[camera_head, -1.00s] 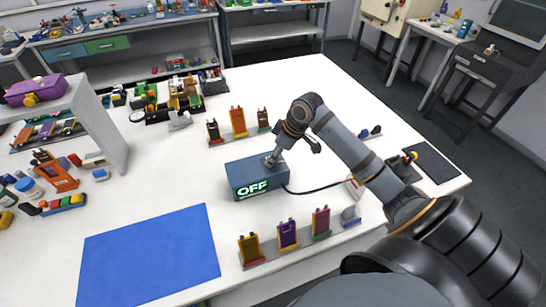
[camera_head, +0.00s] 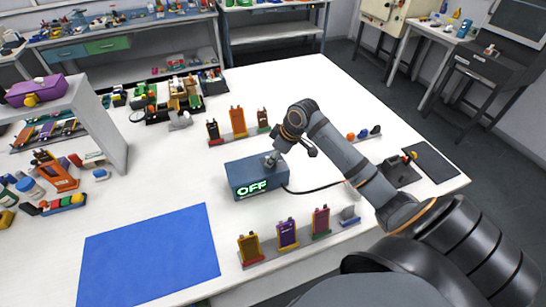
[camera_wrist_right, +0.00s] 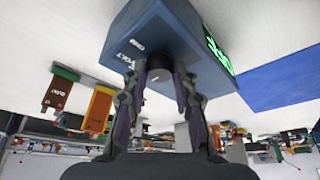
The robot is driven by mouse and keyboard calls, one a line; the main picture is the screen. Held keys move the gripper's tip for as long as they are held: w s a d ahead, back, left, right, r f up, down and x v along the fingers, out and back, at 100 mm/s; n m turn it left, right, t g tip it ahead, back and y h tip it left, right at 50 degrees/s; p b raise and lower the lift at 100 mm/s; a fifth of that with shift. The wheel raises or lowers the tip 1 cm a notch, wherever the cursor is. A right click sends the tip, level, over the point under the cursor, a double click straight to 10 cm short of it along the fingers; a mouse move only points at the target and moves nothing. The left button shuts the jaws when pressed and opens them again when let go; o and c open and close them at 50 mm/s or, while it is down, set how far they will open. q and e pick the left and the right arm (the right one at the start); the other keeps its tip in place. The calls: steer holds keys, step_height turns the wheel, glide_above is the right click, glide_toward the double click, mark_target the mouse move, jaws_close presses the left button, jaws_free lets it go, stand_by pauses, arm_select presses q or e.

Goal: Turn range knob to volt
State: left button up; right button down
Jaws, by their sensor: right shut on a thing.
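The blue-grey meter box (camera_head: 255,178) stands on the white table, and its front display reads OFF in green. The range knob (camera_wrist_right: 159,66) is a dark round piece on the box in the right wrist view, with VOLT and other white lettering beside it. My right gripper (camera_head: 271,159) is at the top of the box; in the right wrist view its two fingers (camera_wrist_right: 160,82) stand on either side of the knob, shut on it. In the head view the gripper and wrist hide the knob. My left gripper is not in view.
Pouch cells stand in a rack behind the box (camera_head: 238,122) and in another rack in front (camera_head: 287,234). A blue mat (camera_head: 150,255) lies at the front left. A dark cable runs right from the box. A white shelf (camera_head: 100,125) stands at the left.

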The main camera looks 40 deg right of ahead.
steer(key=shift+r+p, duration=0.15)
steer(key=shift+p, duration=0.3)
steer(key=m+p, duration=0.2)
steer(key=p, duration=0.1)
steer(key=m+h+p, duration=0.1)
steer(key=m+p, duration=0.1)
steer(key=p, duration=0.1)
steer(key=m+h+p, duration=0.1)
steer(key=m+p, duration=0.1)
steer(key=p, duration=0.1)
steer(key=shift+a+r+t, duration=0.15)
steer(key=shift+a+t, duration=0.1)
steer(key=shift+t, duration=0.05)
steer(key=shift+m+h+p, duration=0.5)
steer(key=shift+m+p, duration=0.6)
steer(key=shift+p, duration=0.1)
steer(key=shift+f+m+p, duration=0.25)
steer(key=shift+m+p, duration=0.05)
steer(key=c, duration=1)
jaws_free()
steer(key=shift+c, duration=0.2)
steer(key=v, duration=1.2)
